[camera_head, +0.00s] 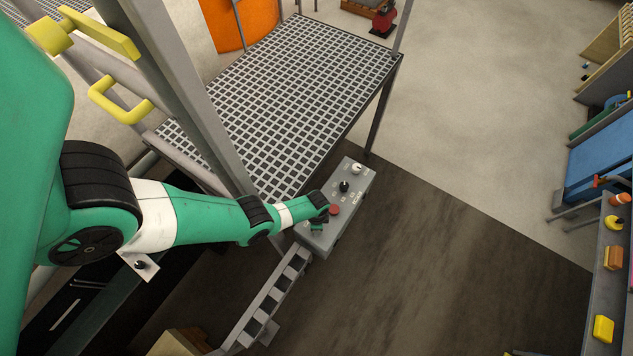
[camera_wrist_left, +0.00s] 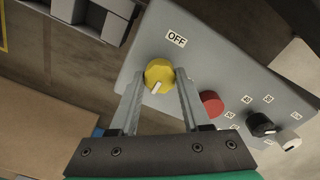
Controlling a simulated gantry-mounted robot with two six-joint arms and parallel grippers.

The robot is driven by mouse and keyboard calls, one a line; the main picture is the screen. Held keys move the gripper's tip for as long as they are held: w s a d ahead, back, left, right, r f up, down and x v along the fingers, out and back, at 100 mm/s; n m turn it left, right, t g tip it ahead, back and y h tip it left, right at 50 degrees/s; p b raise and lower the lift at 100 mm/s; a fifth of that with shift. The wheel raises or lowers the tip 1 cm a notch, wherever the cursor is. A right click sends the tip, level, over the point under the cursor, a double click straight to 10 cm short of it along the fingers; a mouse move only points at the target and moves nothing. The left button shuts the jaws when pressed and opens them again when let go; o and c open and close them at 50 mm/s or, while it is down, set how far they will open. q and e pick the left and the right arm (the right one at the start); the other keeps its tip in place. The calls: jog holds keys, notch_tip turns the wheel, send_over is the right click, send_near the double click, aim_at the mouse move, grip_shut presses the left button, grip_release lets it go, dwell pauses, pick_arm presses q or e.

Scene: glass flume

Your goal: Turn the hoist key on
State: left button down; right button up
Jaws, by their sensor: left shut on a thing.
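The grey control box (camera_head: 338,232) stands beside the grated platform in the head view. In the left wrist view its face (camera_wrist_left: 215,55) carries a yellow round key knob (camera_wrist_left: 158,70) with a white pointer mark. An "OFF" label (camera_wrist_left: 176,39) sits beside the knob. The pointer is directed away from that label, toward my gripper. My left gripper (camera_wrist_left: 160,78) is shut on the yellow knob, one finger on each side. In the head view my left gripper (camera_head: 318,222) is at the near end of the box and hides the knob. My right gripper is not in view.
A red button (camera_wrist_left: 211,104), a black knob (camera_wrist_left: 262,125) and a white knob (camera_wrist_left: 287,141) share the box face. The grated platform (camera_head: 290,95) and a grey post (camera_head: 190,95) flank my left arm. The floor right of the box is clear.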

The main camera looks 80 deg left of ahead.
pick_arm(q)
jog(key=shift+n, duration=0.4)
jog(key=n, duration=0.3)
jog(key=shift+n, duration=0.4)
jog(key=n, duration=0.4)
jog(key=shift+n, duration=0.3)
jog(key=n, duration=0.8)
jog(key=shift+n, duration=0.3)
jog(key=shift+c, duration=1.9)
grip_release()
